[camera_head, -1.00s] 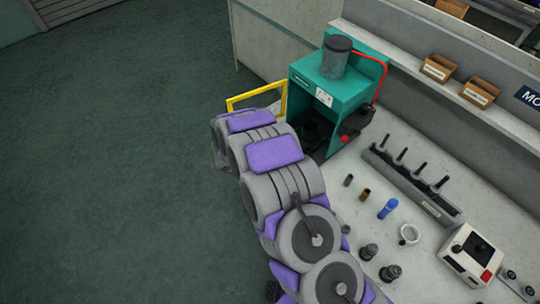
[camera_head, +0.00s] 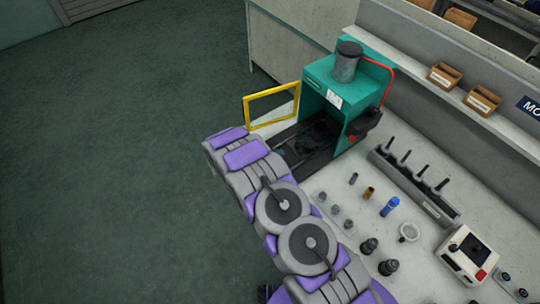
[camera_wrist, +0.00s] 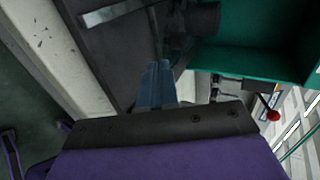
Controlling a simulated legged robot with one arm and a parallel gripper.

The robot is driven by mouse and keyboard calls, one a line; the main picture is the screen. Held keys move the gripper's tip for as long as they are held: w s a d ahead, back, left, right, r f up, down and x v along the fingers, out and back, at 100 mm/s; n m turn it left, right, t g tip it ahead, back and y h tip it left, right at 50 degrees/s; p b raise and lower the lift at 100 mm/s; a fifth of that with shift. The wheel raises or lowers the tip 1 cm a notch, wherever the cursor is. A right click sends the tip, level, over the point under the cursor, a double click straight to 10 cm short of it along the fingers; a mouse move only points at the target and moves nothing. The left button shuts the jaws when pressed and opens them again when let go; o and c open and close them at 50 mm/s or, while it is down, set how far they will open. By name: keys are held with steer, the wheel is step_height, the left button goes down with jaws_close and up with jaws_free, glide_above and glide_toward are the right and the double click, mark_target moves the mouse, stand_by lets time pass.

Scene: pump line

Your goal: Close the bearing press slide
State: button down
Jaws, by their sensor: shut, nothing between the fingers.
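The teal bearing press (camera_head: 326,82) stands on the bench, with a dark cylinder (camera_head: 347,62) on top. Its dark slide (camera_head: 304,152) sticks out of the opening toward the lower left, partly hidden by my arm. In the wrist view, a dark flat surface that looks like the slide (camera_wrist: 105,55) lies left of and beyond my fingers, and the press's teal housing (camera_wrist: 250,50) is at right. My gripper (camera_wrist: 158,66) is shut and empty, its blue-grey fingertips close to the dark surface; contact cannot be told. My arm hides the gripper in the head view.
A yellow frame (camera_head: 271,92) stands open beside the slide. A red-knobbed lever (camera_wrist: 273,115) is on the press's side. Several small parts, a black rack (camera_head: 412,185) and a control box (camera_head: 468,252) lie on the bench to the right. The floor at left is clear.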

mark_target(301, 141)
steer(key=w+d, duration=0.1)
steer(key=d, duration=0.1)
steer(key=w+d+f, duration=0.1)
steer(key=w, duration=0.1)
steer(key=shift+d+f, duration=0.1)
steer(key=shift+d, duration=0.3)
steer(key=shift+w+d, duration=0.3)
steer(key=shift+d, duration=0.3)
steer(key=shift+a, duration=0.1)
steer(key=w+d, duration=0.1)
steer(key=w+d+b, duration=0.1)
steer(key=d, duration=0.1)
steer(key=w+d, duration=0.2)
steer(key=shift+d+f, duration=0.1)
steer(key=shift+d, duration=0.05)
steer(key=shift+d+r, duration=0.15)
steer(key=shift+r, duration=0.05)
